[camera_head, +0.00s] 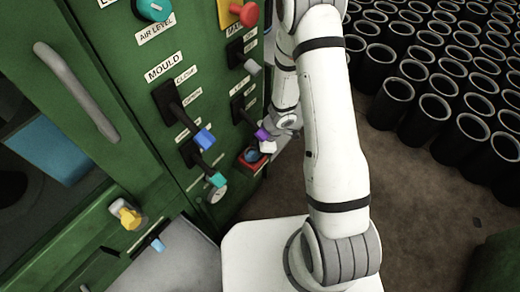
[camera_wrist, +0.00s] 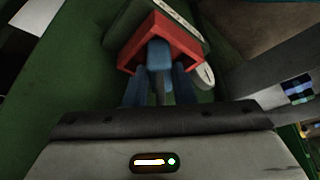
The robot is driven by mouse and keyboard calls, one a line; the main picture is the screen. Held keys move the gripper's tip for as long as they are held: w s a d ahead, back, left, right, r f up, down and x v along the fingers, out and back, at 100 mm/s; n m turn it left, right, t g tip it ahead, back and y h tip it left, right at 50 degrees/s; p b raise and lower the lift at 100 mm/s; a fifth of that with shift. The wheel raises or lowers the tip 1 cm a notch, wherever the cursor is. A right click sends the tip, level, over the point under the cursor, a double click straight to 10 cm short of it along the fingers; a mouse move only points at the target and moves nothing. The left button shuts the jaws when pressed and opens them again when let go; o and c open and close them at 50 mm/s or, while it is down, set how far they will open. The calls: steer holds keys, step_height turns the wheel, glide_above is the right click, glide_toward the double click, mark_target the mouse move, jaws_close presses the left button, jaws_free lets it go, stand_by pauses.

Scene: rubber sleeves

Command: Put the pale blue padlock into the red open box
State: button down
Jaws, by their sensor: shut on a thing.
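The red open box (camera_wrist: 189,45) is at the top middle of the wrist view. In the head view the small red box (camera_head: 243,163) is mounted low on the green machine's panel. My gripper (camera_wrist: 159,75) is shut on the pale blue padlock (camera_wrist: 159,54), which lies between its two bluish fingers. The padlock overlaps the box's opening in the wrist view; I cannot tell whether it is inside or just in front. In the head view my gripper is mostly hidden behind levers and my arm, and the padlock is not clearly told apart.
Levers with purple (camera_head: 262,134), blue (camera_head: 204,139) and teal (camera_head: 217,179) handles stick out close to the box. Many black sleeves (camera_head: 430,110) stand on the floor at the right.

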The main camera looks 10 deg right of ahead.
steer(key=c, duration=1.2)
jaws_free()
